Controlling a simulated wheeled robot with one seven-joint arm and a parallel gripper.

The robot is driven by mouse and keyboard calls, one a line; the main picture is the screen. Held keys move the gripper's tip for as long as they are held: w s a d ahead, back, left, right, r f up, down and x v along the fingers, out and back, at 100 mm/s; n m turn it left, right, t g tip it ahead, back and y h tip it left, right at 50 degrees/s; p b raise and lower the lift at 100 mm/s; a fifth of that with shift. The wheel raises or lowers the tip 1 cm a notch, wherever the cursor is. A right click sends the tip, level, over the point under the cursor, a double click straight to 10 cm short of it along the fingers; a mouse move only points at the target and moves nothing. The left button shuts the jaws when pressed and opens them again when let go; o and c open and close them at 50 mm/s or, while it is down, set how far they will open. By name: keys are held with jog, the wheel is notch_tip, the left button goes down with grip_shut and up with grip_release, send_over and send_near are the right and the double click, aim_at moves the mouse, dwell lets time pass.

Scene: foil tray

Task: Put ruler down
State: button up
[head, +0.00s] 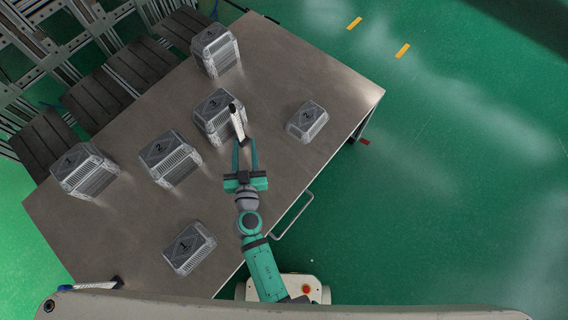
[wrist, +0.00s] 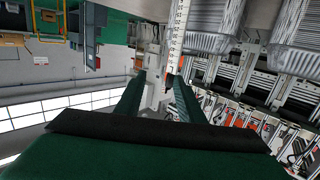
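The ruler (head: 238,122) is a pale strip with a dark far end. In the head view it overlaps the grey basket marked 3, and I cannot tell whether it touches it. Its scale marks show in the wrist view (wrist: 180,40), running up from my fingertips. My gripper (head: 244,146) has teal fingers that stand apart, with the ruler's near end at their tips. In the wrist view my gripper (wrist: 158,80) shows a gap beside the ruler, which lies near the right finger.
The grey table (head: 125,205) bears several upturned grey baskets, including one at right (head: 307,121), one at front (head: 188,248) and one at the back (head: 215,50). Bare tabletop lies left of my arm and towards the right corner.

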jog(key=s+d+g, duration=0.1)
jog(key=s+d, duration=0.3)
jog(key=s, duration=0.4)
jog(key=s+d+g, duration=0.1)
jog(key=s+d, duration=0.3)
jog(key=s, duration=0.4)
jog(key=s+d+r+m+h, duration=0.1)
jog(key=s+d+r+h, duration=0.1)
jog(key=s+d+r, duration=0.4)
jog(key=s+r, duration=0.4)
jog(key=s, duration=0.2)
jog(key=shift+d+r+m+t, duration=0.15)
jog(key=shift+r+m+t, duration=0.1)
jog(key=shift+m+t, duration=0.15)
